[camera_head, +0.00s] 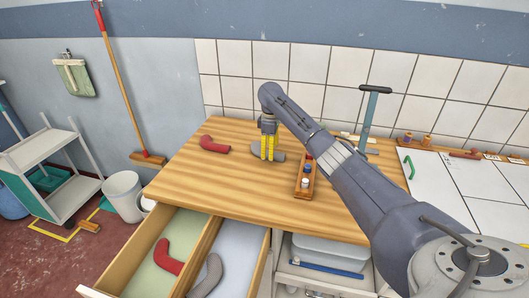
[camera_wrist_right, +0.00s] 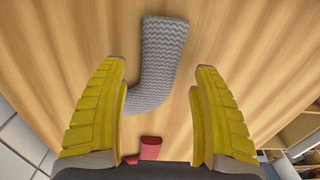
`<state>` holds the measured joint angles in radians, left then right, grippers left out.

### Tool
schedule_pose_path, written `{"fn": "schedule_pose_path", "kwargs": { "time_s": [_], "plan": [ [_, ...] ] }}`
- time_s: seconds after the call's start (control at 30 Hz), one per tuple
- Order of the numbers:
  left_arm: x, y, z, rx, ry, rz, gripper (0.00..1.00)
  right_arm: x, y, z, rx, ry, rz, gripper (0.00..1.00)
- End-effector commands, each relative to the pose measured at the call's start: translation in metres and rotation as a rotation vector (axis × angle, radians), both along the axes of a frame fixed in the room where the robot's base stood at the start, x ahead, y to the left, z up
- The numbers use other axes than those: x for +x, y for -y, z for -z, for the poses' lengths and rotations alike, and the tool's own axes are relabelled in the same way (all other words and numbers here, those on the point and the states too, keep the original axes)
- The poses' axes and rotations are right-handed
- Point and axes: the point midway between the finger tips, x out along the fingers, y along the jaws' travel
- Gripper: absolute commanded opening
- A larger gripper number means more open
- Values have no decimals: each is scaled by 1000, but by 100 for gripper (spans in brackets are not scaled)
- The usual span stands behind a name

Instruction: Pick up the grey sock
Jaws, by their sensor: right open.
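A grey zigzag-patterned sock (camera_wrist_right: 162,45) lies on the wooden table. In the head view the sock (camera_head: 280,156) is partly hidden behind my right gripper (camera_head: 267,148). In the right wrist view my gripper (camera_wrist_right: 161,68) has its yellow fingers spread, with part of the sock between and beyond the fingertips; no contact shows. Another grey sock (camera_head: 208,276) lies in the right compartment of the open drawer. My left gripper is not in view.
A red sock (camera_head: 214,145) lies on the table to the left. Another red sock (camera_head: 166,257) lies in the left drawer compartment. A wooden rack of small spools (camera_head: 305,180) stands close to the right of my gripper. The table's front left is clear.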

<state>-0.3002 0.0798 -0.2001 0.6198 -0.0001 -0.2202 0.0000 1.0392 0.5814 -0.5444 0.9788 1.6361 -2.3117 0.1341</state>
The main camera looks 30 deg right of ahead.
Motion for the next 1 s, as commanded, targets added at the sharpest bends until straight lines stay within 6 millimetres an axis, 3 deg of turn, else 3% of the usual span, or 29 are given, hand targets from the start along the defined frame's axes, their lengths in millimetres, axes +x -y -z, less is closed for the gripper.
{"fn": "schedule_pose_path", "kwargs": {
  "time_s": [0.2,0.57,0.9,1.0],
  "plan": [
    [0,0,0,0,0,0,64,0,0,20,0,0,0,66],
    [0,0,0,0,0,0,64,0,1,23,-1,1,1,66],
    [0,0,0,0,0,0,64,0,0,23,-1,1,0,27],
    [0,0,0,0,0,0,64,0,0,23,-1,1,1,26]
  ]
}}
